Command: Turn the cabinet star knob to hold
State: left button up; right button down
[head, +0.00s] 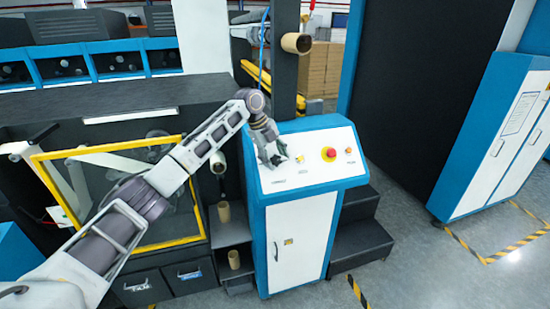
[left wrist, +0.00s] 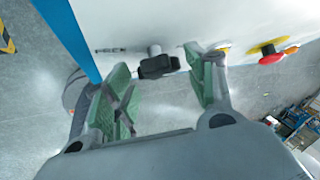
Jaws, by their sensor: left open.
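The cabinet's sloped white control panel (head: 308,173) is edged in blue and stands right of centre in the head view. My left gripper (head: 277,159) is over the panel's left part. In the left wrist view my left gripper (left wrist: 160,88) is open, with its green finger pads spread apart. A black knob (left wrist: 157,66) on a short stem shows between and just beyond the pads, with no clear contact. The knob's small label is too blurred to read. My right gripper is not in view.
A red button (head: 329,153) on a yellow base sits right of the gripper on the panel, with a small yellow control (head: 299,158) between. A yellow-framed clear guard (head: 120,190) lies under my left arm. Dark steps (head: 362,240) stand right of the cabinet.

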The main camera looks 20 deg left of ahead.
pick_arm(q)
jog(key=shift+r, duration=0.1)
jog(key=v, duration=1.2)
jog(key=shift+d, duration=0.1)
dwell(0.6)
